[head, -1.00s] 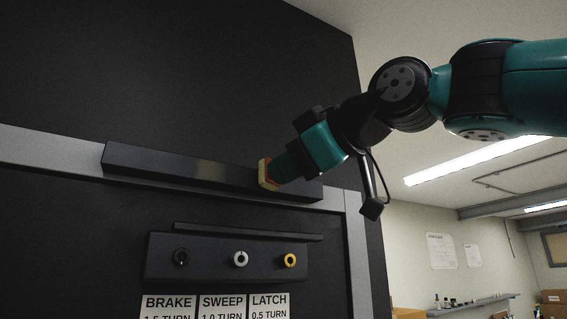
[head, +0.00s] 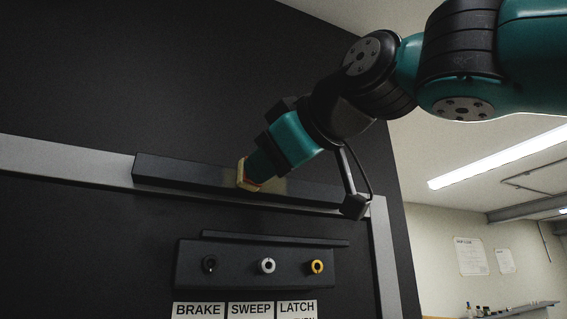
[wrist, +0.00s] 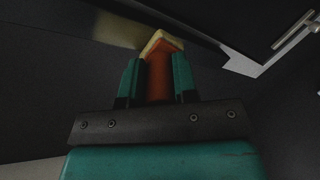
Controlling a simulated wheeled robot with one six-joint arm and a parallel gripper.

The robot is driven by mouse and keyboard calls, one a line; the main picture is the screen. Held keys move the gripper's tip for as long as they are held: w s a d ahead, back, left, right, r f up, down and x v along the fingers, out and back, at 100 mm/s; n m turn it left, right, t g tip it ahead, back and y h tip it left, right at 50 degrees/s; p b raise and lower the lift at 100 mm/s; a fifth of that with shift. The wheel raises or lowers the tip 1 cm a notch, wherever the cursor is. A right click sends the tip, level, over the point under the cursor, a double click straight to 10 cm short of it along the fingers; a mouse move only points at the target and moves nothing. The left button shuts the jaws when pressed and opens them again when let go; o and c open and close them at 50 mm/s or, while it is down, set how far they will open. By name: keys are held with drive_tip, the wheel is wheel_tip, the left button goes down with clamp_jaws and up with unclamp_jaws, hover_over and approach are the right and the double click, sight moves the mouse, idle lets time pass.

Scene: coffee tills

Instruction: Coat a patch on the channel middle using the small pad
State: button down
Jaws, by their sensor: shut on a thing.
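The channel (head: 165,171) is a long dark bar across the top of the door's grey frame. The small pad (head: 242,175) is pale yellow with an orange-red back, and lies at about the channel's middle. It also shows in the wrist view (wrist: 165,41), with its orange handle (wrist: 159,78) between the fingers. My gripper (head: 257,168) is shut on the pad and reaches in from the right. A faint yellowish patch (head: 277,185) shows on the channel right of the pad, and left of it in the wrist view (wrist: 120,33). The pad appears to touch the channel; its contact face is hidden.
Below the channel, a dark panel (head: 192,267) with a ledge (head: 225,237) carries black (head: 209,264), silver (head: 267,265) and yellow (head: 317,267) knobs above BRAKE, SWEEP and LATCH labels. A shelf (head: 520,308) stands far right. The wall above the channel is clear.

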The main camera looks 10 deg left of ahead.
drive_tip(key=shift+s+a+p, duration=0.3)
drive_tip(key=shift+s+a, duration=0.2)
drive_tip(key=shift+a, duration=0.35)
drive_tip(key=shift+s+a+p, duration=0.25)
drive_tip(key=shift+s+a, duration=0.2)
drive_tip(key=shift+a, duration=0.35)
drive_tip(key=s+d+b, duration=0.1)
drive_tip(key=s+d, duration=0.2)
drive_tip(key=s, duration=0.2)
drive_tip(key=shift+s+d, duration=0.1)
drive_tip(key=shift+s+d, duration=0.4)
drive_tip(key=shift+s, duration=0.25)
drive_tip(key=shift+s+d, duration=0.4)
drive_tip(key=shift+s, duration=0.2)
drive_tip(key=shift+w+a, duration=0.1)
drive_tip(key=shift+w, duration=0.05)
